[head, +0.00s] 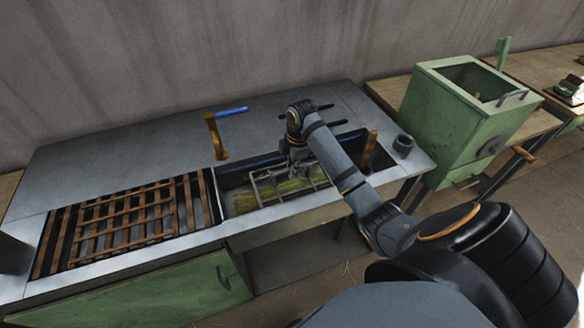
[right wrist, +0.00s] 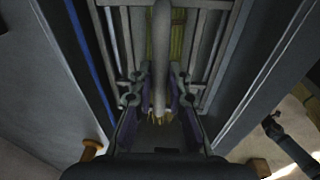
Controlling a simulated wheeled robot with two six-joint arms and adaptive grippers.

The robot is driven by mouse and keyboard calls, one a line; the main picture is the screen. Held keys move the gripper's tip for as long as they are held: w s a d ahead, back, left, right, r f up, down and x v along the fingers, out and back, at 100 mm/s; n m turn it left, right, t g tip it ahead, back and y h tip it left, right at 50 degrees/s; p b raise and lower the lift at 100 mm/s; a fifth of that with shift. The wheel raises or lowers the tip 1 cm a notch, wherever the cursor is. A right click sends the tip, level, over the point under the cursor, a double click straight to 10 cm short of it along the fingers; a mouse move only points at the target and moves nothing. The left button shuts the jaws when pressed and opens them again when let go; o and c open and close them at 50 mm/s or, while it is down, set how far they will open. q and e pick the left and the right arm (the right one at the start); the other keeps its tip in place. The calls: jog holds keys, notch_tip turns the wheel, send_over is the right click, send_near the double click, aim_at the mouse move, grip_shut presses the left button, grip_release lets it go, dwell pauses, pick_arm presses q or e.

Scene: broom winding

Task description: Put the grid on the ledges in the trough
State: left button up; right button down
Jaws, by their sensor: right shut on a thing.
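The grid (head: 288,184), a grey metal frame with bars, is at the sunken trough (head: 350,151) in the metal bench. My right gripper (head: 296,160) is above the grid and shut on its central grey bar; this bar (right wrist: 160,55) runs between the fingers in the right wrist view. Yellow-green bundles (head: 250,202) show under and between the grid's bars. A blue strip runs along the trough's back inner wall (head: 248,163). I cannot tell whether the grid touches the ledges, which are hard to make out. My left gripper is not in view.
A wooden slatted rack (head: 125,218) lies left of the trough. A brass-coloured tool with a blue handle (head: 217,135) stands behind it. A wooden peg (head: 370,148) and a dark cup (head: 403,145) are at the right end. A green box (head: 455,120) stands farther right.

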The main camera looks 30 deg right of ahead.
jog(key=c, duration=1.2)
grip_release()
jog(key=shift+f, duration=0.1)
